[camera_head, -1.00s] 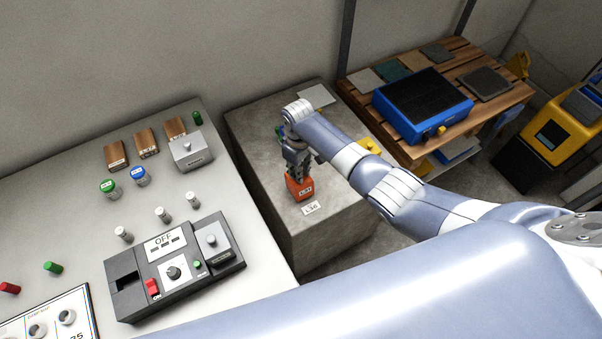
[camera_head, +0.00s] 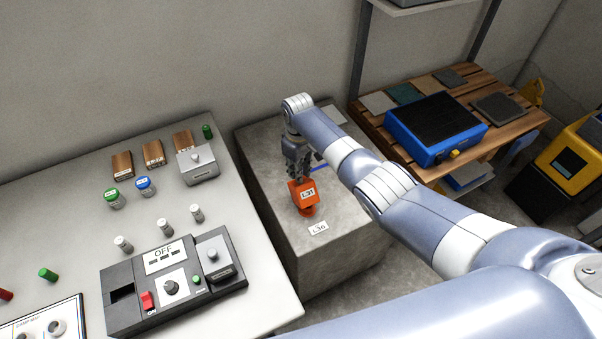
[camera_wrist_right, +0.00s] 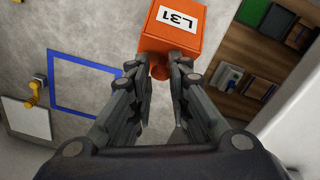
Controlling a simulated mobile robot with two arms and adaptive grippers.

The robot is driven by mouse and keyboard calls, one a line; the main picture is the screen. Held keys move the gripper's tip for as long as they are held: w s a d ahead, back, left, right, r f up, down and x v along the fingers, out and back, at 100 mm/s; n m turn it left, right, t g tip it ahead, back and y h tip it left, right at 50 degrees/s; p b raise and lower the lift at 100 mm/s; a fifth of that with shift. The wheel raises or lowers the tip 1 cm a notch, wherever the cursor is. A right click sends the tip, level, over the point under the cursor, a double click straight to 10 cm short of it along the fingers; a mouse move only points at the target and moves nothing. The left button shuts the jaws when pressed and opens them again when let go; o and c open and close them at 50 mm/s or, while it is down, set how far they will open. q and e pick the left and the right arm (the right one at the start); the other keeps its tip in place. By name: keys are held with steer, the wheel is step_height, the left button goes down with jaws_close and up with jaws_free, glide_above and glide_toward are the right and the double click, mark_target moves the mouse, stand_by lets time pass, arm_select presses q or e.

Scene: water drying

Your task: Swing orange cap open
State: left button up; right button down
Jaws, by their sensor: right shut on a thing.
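The orange cap (camera_head: 303,193) is a boxy piece labelled L31 on top of the grey concrete block (camera_head: 350,235). A round orange part (camera_head: 308,210) shows just below it. My right gripper (camera_head: 301,177) reaches down from above and is shut on the orange cap. In the right wrist view, the cap (camera_wrist_right: 172,28) sits beyond the fingertips, and a short round orange part (camera_wrist_right: 160,71) lies between the fingers (camera_wrist_right: 162,66). Whether the cap touches the block is unclear. My left gripper is not in view.
A card reading L36 (camera_head: 319,228) lies in front of the cap. A blue square outline (camera_wrist_right: 52,85) marks the block. A grey-white bench (camera_head: 60,210) with a control box (camera_head: 130,318) stands left. A wooden table (camera_head: 510,114) with a blue case (camera_head: 432,152) stands behind right.

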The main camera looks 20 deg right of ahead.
steer(key=shift+s+a+f, duration=0.15)
steer(key=shift+s+f, duration=0.05)
steer(key=shift+f, duration=0.4)
steer(key=c, duration=1.8)
jaws_free()
steer(key=shift+o, duration=1.4)
steer(key=shift+w+f, duration=0.35)
steer(key=shift+w, duration=0.3)
steer(key=shift+s+r, duration=0.15)
steer(key=shift+r, duration=0.5)
step_height(320, 180, up, 11)
steer(key=shift+w, duration=0.2)
steer(key=shift+f, duration=0.1)
